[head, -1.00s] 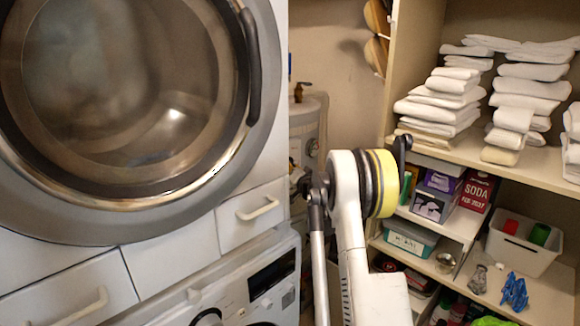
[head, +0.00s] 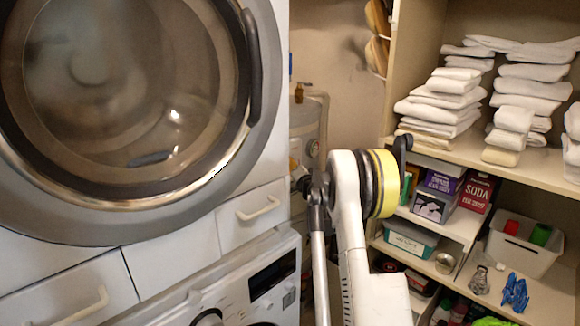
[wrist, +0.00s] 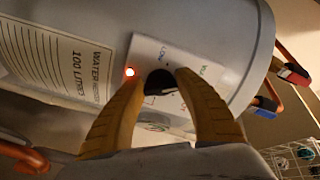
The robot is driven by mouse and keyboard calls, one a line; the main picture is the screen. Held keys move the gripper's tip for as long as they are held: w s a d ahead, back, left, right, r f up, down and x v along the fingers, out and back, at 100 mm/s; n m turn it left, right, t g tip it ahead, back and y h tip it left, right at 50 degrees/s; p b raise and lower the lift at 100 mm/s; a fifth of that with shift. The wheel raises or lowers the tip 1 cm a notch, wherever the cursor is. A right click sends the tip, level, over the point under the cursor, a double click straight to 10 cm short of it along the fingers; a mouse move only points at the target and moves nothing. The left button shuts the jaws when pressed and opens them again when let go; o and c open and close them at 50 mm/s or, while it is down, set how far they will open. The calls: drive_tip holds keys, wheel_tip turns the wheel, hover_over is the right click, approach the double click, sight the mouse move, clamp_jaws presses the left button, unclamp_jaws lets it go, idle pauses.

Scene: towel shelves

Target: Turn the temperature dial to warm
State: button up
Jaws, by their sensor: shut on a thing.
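The temperature dial (wrist: 158,84) is a dark round knob on a white label panel (wrist: 148,52) on the grey water heater (wrist: 225,35). My gripper (wrist: 160,78) is shut on the dial, with one yellow finger on each side of it. The panel reads "LOW" above the dial and has green lettering at upper right, too small to read. The dial's pointer cannot be made out. In the head view, the heater (head: 308,125) stands behind my arm; the gripper and dial are hidden there.
A red light (wrist: 130,72) glows left of the dial. Orange pipes (wrist: 290,72) lie near the heater. In the head view, a washer-dryer stack (head: 215,265) stands left and shelves (head: 465,150) with towels and boxes stand right, leaving a narrow gap around my arm.

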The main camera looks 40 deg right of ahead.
drive_tip(key=o, duration=1.2)
drive_tip(key=v, duration=1.2)
